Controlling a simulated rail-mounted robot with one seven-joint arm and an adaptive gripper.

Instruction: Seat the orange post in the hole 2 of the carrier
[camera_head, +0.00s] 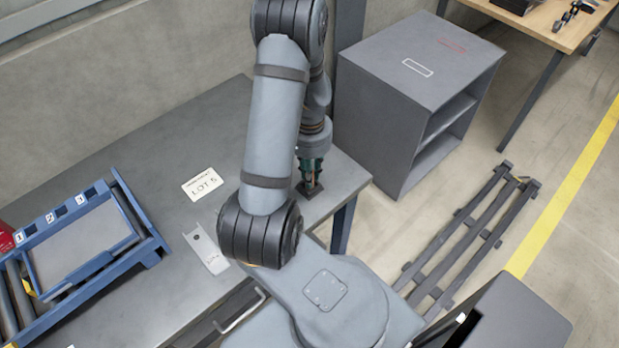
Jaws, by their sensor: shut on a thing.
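My gripper (311,184) points down at the right end of the grey table, partly behind my own arm. It is shut on a thin, small piece with an orange-brown tint, which I take to be the orange post; the fingers hide most of it. A small dark square block (304,192) sits on the table right under the fingertips; I cannot tell whether the held piece touches it. The carrier appears to be the blue frame (150,238) at the left, with numbered white labels and dark holes along its back bar (70,207). It is far from my gripper.
A white "LOT 5" card (202,184) and a light grey bracket-like plate (205,248) lie on the table (165,150) between carrier and gripper. A red item (6,238) stands at the far left. A grey open cabinet (420,75) stands right of the table.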

